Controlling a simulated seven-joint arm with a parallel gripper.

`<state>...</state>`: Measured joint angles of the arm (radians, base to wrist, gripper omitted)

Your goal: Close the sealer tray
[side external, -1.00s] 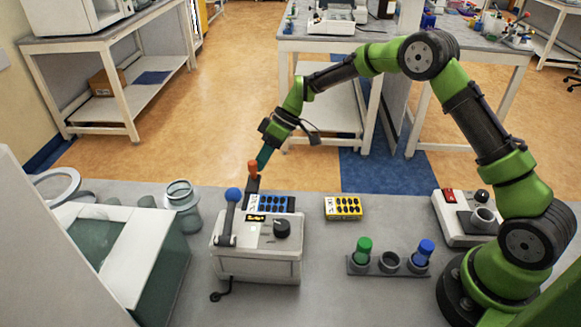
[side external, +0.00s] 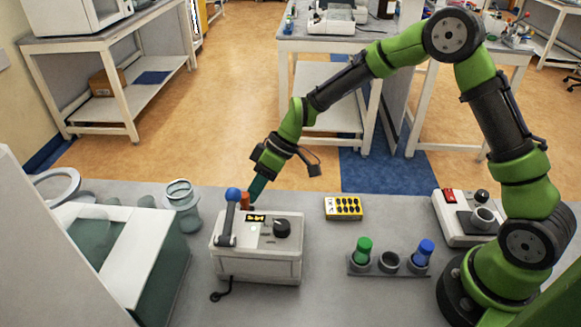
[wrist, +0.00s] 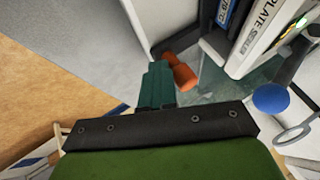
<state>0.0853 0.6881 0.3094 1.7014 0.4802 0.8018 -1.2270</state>
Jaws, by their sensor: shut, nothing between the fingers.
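The plate sealer (side external: 256,262) is a pale box on the bench with a blue-knobbed lever (side external: 232,200), a lit display and a black dial. Its tray has an orange handle (side external: 243,200), close against the sealer's back edge in the side view. The handle (wrist: 181,72) also shows in the wrist view, with a sliver of blue plate (wrist: 227,14) by the sealer's side. My gripper (side external: 256,188) points down behind the sealer, its teal fingers (wrist: 157,85) shut and empty, right beside the handle. I cannot tell whether they touch. Most of the tray is hidden.
A yellow box with black dots (side external: 343,208) lies right of the sealer. A rack (side external: 388,268) holds a green-capped and a blue-capped tube. A glass jar (side external: 182,205) and a white-lidded cabinet (side external: 130,255) stand left. Bench between sealer and rack is clear.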

